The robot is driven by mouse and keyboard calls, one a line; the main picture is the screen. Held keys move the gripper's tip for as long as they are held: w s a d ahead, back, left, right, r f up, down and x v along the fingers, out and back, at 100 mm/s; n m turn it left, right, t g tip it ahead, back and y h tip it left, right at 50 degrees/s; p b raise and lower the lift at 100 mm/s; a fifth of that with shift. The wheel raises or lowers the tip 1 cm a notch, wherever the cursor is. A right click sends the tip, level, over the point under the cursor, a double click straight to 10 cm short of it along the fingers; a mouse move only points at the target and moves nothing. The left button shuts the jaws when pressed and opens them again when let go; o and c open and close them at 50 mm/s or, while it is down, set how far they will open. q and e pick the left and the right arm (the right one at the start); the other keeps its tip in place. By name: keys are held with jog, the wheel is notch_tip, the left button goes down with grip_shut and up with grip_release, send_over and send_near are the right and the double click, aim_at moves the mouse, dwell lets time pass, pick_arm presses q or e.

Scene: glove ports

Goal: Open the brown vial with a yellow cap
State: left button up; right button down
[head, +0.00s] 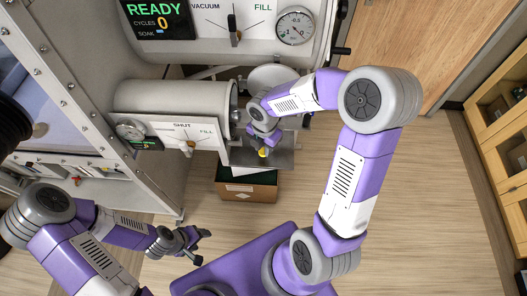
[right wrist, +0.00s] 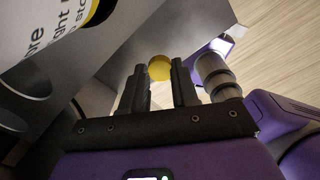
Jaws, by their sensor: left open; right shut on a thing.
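The yellow cap (head: 263,153) shows as a small spot at the tip of my right gripper (head: 264,144), over a grey metal shelf. In the right wrist view the round yellow cap (right wrist: 160,68) sits between the fingertips of the right gripper (right wrist: 160,80), which is shut on it. My left gripper (head: 194,241) is open and empty, low at the left, well apart from the cap.
An open cardboard box (head: 246,189) stands below the shelf. A wooden cabinet (head: 500,130) is at far right. The wooden floor (head: 430,210) is clear.

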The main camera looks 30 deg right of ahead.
aim_at(263, 151)
notch_tip(263, 151, down, 4)
jog(key=shift+r+b, duration=0.25)
jog(key=shift+b, duration=0.25)
jog(key=shift+f, duration=0.1)
jog(key=shift+f, duration=0.15)
jog(key=c, duration=0.9)
grip_release()
jog(key=shift+o, duration=0.2)
